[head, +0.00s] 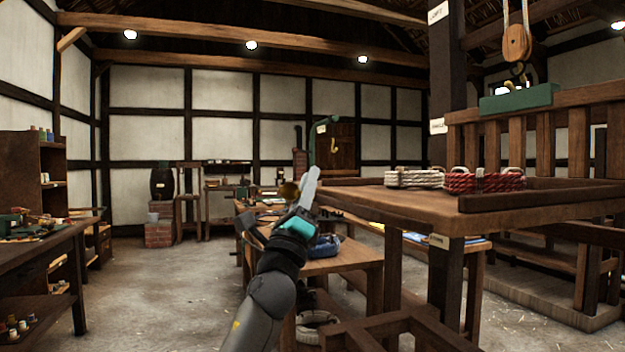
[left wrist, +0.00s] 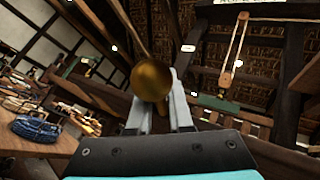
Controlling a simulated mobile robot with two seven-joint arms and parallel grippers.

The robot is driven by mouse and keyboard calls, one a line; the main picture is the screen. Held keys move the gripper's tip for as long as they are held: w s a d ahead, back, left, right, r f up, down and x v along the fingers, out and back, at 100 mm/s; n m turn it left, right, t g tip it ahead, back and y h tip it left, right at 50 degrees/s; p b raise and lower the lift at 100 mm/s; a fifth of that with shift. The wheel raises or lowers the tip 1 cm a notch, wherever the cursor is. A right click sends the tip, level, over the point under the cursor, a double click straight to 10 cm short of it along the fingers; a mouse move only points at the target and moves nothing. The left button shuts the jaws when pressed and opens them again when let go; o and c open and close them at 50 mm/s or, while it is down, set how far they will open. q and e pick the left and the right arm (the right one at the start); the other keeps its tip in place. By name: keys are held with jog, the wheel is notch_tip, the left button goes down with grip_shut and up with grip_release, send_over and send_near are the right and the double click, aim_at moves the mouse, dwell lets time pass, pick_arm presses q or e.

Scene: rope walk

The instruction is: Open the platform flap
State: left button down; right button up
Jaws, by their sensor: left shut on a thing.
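The wooden platform (head: 390,196) stands raised at the right, with its near left corner close to my left gripper. I cannot tell the flap apart from the other boards with certainty. My left gripper (head: 311,186) is at the platform's left end, fingers pointing up. A round brass knob (head: 289,190) shows at its fingers. In the left wrist view the knob (left wrist: 151,80) sits at the fingertips (left wrist: 168,100), and the gripper is shut on it. What the knob is fixed to is mostly hidden. My right gripper is not in view.
A white rope coil (head: 414,180) and a red one (head: 485,182) lie on the platform. A pulley (head: 516,45) hangs above a green bar (head: 516,97). A low bench (head: 340,262) is below my left arm. Open floor (head: 160,285) lies to the left.

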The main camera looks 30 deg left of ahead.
pick_arm(q)
jog(key=shift+s+a+f, duration=0.1)
jog(key=shift+s+a, duration=0.2)
jog(key=shift+a, duration=0.15)
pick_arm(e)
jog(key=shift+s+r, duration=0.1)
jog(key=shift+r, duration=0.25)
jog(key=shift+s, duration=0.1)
pick_arm(q)
jog(key=c, duration=1)
grip_release()
jog(key=shift+s+a, duration=0.1)
jog(key=shift+s, duration=0.05)
jog(key=shift+c, duration=0.2)
jog(key=shift+o, duration=0.7)
jog(key=shift+s+a, duration=0.2)
jog(key=shift+s, duration=0.05)
jog(key=shift+w+d, duration=0.15)
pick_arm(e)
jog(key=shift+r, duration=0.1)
pick_arm(q)
jog(key=shift+w+d, duration=0.1)
jog(key=shift+d, duration=0.1)
jog(key=shift+f, duration=0.1)
